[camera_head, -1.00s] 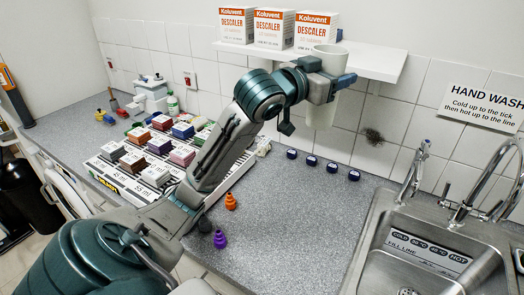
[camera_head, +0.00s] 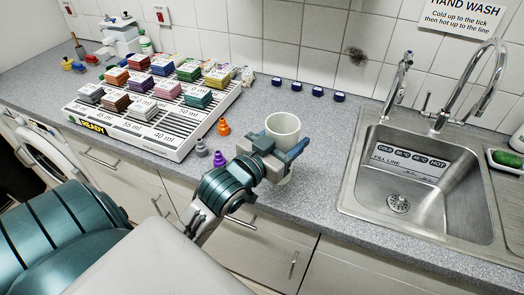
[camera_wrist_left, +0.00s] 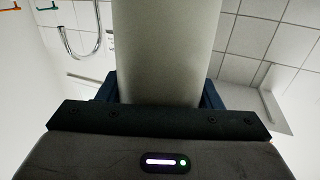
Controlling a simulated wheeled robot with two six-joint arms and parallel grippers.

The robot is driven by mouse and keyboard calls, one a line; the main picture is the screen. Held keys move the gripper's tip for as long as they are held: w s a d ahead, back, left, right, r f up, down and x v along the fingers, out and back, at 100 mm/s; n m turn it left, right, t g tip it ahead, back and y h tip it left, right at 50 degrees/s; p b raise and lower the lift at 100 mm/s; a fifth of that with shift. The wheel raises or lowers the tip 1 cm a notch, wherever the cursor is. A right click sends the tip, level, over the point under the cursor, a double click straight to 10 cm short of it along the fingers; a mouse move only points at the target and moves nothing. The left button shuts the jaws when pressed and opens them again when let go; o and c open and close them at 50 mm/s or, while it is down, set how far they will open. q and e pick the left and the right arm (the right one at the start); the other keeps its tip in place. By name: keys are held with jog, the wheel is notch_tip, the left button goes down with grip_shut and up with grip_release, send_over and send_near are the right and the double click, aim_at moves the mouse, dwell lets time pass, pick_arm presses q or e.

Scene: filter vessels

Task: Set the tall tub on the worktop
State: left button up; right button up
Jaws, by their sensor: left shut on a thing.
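The tall tub (camera_head: 283,127) is a plain, pale, open-topped cylinder, upright in the head view. My left gripper (camera_head: 275,155) is shut around its side, below the rim. The tub's lower part (camera_head: 286,179) shows only slightly under the fingers, over the front part of the grey worktop (camera_head: 325,185). I cannot tell whether its base touches the worktop. In the left wrist view the tub (camera_wrist_left: 165,50) fills the middle between the dark blue fingers. My right gripper is not in view.
A steel sink (camera_head: 405,175) with taps is right of the tub. Purple, orange and grey cone-shaped pieces (camera_head: 219,159) stand close left. A rack (camera_head: 170,140) of coloured blocks stands further left. Several dark blue caps (camera_head: 297,87) line the wall. Worktop behind the tub is clear.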

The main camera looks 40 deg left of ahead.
aim_at(284, 132)
pick_arm(q)
jog(key=shift+w+a+f+b, duration=0.2)
jog(key=shift+w+a+b, duration=0.05)
jog(key=shift+w+a, duration=0.3)
jog(key=shift+w+a+f+b, duration=0.2)
jog(key=shift+w+a, duration=0.2)
jog(key=shift+w, duration=0.15)
jog(key=w+a+f+p, duration=0.4)
jog(key=w+a, duration=0.4)
jog(key=w, duration=0.2)
jog(key=shift+f+p, duration=0.3)
jog(key=shift+w+a+f, duration=0.1)
jog(key=o, duration=1)
